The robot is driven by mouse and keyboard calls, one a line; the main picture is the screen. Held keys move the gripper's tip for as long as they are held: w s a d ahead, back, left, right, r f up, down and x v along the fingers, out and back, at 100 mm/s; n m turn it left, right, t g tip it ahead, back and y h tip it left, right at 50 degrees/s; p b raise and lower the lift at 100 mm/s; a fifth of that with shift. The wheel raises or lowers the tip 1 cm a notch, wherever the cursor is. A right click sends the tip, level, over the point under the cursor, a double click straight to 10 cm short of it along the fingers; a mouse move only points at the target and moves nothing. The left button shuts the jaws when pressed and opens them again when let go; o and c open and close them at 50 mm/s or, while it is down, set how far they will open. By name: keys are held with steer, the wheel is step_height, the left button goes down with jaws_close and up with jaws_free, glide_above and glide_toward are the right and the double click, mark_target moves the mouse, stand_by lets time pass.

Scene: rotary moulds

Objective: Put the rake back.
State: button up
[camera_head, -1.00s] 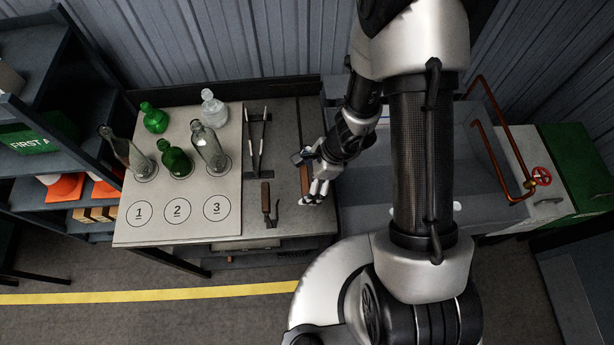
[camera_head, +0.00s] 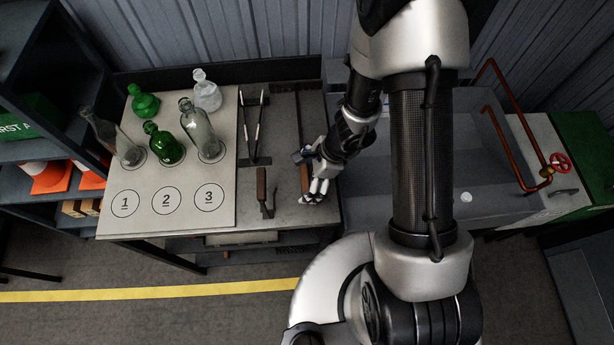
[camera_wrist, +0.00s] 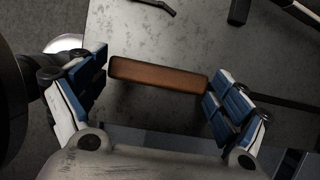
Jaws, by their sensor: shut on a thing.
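The rake's brown wooden handle (camera_head: 305,179) is beside my gripper (camera_head: 318,190) at the right part of the bench. In the wrist view the handle (camera_wrist: 158,75) lies crosswise between the blue pads of my gripper (camera_wrist: 158,88). My gripper is shut on it. A thin dark shaft (camera_wrist: 283,103) shows past the right finger, and a dark rod runs back from the handle in the head view. I cannot make out the rake's head. Whether the handle touches the bench top is not clear.
A hooked tool with a brown handle (camera_head: 262,186) lies left of my gripper, with tongs (camera_head: 255,128) behind it. Several bottles stand on the light numbered board (camera_head: 225,215). A grey sink unit (camera_head: 470,180) is at the right. Bare bench shows around the tools.

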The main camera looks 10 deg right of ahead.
steer(key=shift+f+b, duration=0.55)
steer(key=shift+b, duration=0.15)
steer(key=o, duration=0.9)
steer(key=shift+o, duration=0.2)
steer(key=shift+r, duration=0.1)
steer(key=v, duration=1.2)
steer(key=shift+w, duration=0.1)
